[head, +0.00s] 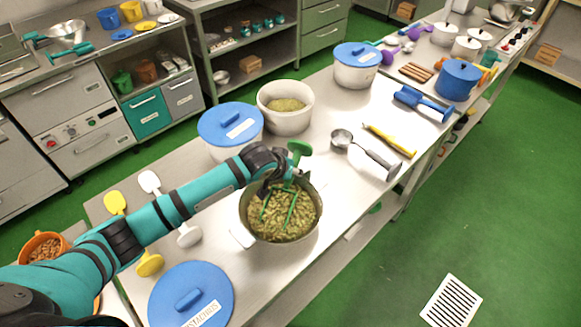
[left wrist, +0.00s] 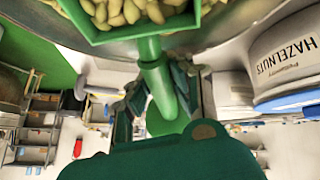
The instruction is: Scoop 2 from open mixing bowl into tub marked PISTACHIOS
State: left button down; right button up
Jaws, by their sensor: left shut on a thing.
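My left gripper (head: 280,178) is shut on the handle of a green scoop (head: 300,150), above the back rim of an open round container (head: 243,212) of greenish nuts. The scoop's green side edges show among the nuts; I cannot tell how deep it sits. In the left wrist view the scoop (left wrist: 155,75) holds nuts (left wrist: 125,12). A blue lid marked PISTACHIOS (head: 190,292) lies at the table's near end. Another open white tub (head: 286,120) with greenish contents stands behind. I cannot read a name on either open container. My right gripper is out of view.
A blue-lidded tub (head: 230,128) stands close behind my forearm. A tub marked HAZELNUTS (left wrist: 287,50) shows in the left wrist view. A metal ladle (head: 365,152) and yellow tool (head: 390,140) lie to the right. White and yellow scoops lie left. The table right of the nut container is clear.

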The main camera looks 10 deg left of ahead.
aim_at(296, 159)
pick_arm(q)
jog(key=shift+w+d+r+g+p, duration=0.1)
jog(key=shift+w+r+g+p, duration=0.35)
jog(key=shift+r+p, duration=0.25)
jog(key=shift+w+d+r+g+p, duration=0.1)
jog(key=shift+w+r+g+p, duration=0.2)
jog(key=shift+r+g+p, duration=0.35)
jog(key=shift+w+f+g, duration=0.25)
jog(key=shift+w+g, duration=0.05)
jog(key=shift+w, duration=0.4)
jog(key=shift+r+p, duration=0.5)
jog(key=shift+w+r+p, duration=0.2)
jog(key=shift+r+p, duration=0.75)
jog(key=shift+r, duration=0.35)
jog(key=shift+w+r+g, duration=0.15)
jog(key=shift+r+g, duration=0.15)
jog(key=shift+r, duration=0.55)
